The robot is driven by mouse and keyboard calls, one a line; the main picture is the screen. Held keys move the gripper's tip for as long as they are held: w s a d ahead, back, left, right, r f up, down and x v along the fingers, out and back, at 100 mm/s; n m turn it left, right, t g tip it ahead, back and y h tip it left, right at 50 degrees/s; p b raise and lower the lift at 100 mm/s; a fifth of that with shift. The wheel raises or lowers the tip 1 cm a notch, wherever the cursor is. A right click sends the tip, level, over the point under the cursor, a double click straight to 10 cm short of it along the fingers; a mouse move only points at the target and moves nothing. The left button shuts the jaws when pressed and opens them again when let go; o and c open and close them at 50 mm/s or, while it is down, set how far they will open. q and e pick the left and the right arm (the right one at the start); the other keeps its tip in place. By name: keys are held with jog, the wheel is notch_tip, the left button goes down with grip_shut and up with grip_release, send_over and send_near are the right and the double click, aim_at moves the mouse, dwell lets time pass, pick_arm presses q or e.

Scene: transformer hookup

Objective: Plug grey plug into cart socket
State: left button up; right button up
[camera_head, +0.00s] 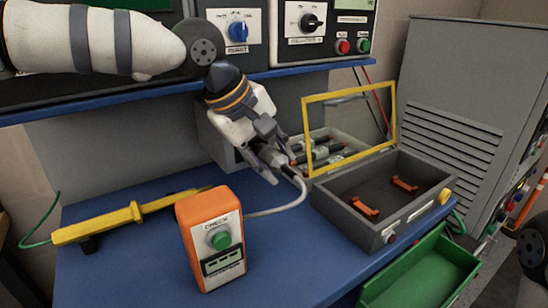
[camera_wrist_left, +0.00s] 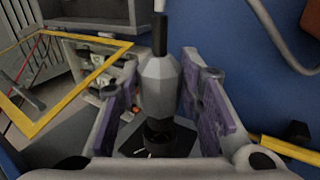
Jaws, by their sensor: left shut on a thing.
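My left gripper (camera_head: 277,166) reaches down over the blue table. It is shut on the grey plug (camera_wrist_left: 160,85), which sits between the purple finger pads in the left wrist view. The plug has a dark collar with a grey cable leaving its far end, and a dark ring at its near end. In the head view the fingers mostly hide the plug. Its cable (camera_head: 292,207) curves down toward the orange check box (camera_head: 208,238). I cannot clearly pick out the cart socket.
A grey case (camera_head: 346,217) with a yellow-framed lid (camera_head: 307,135) stands right of the gripper. A yellow tool (camera_head: 98,222) lies at the left. A green drawer (camera_head: 425,275) is at the lower right. A grey cabinet (camera_head: 450,120) stands behind. Blue table (camera_head: 290,265) is free in front.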

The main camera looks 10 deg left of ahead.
aim_at(263, 148)
pick_arm(q)
jog(key=shift+w+a+b, duration=0.3)
jog(key=shift+w+a, duration=0.85)
pick_arm(e)
jog(key=shift+s+f, duration=0.4)
jog(key=shift+s, duration=0.05)
pick_arm(q)
jog(key=o, duration=1.4)
jog(key=shift+p+v, duration=0.8)
jog(key=shift+v, duration=2.75)
pick_arm(e)
jog(key=shift+w+r+t, duration=0.3)
jog(key=shift+w+r, duration=0.8)
jog(key=shift+w, duration=0.1)
pick_arm(q)
jog(key=shift+f, duration=0.1)
